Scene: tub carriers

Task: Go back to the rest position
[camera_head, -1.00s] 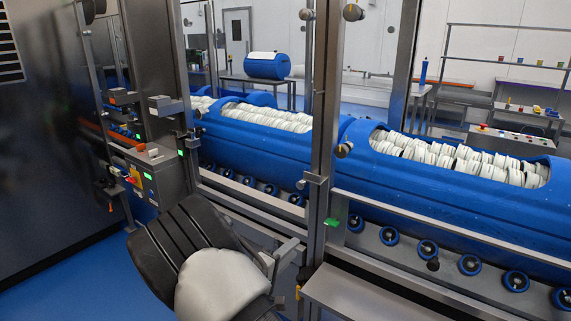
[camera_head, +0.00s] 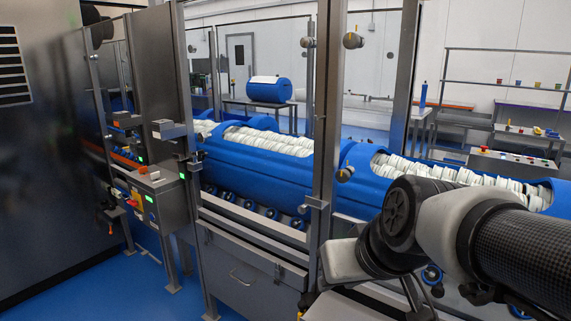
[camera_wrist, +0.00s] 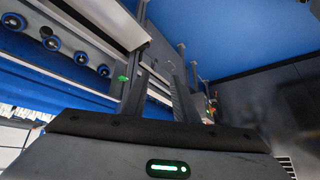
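My arm reaches in from the right in the head view, with its dark joint and pale link in front of the right blue tub carrier (camera_head: 365,192). My gripper (camera_wrist: 156,70) shows in the wrist view with its two dark fingers apart. Nothing is between them, and the rail and blue floor show through the gap. I cannot make out the fingertips in the head view. The carrier holds rows of white discs, and my arm hides its lower right part. Another blue carrier (camera_head: 250,165) with white discs lies to its left.
A steel frame post (camera_head: 324,120) stands between me and the carriers. A control box (camera_head: 158,200) with green lights is at the left. A drawer cabinet (camera_head: 245,270) sits below the rail. Blue floor (camera_head: 95,285) is open at the lower left. A bench with a blue drum (camera_head: 269,90) stands behind.

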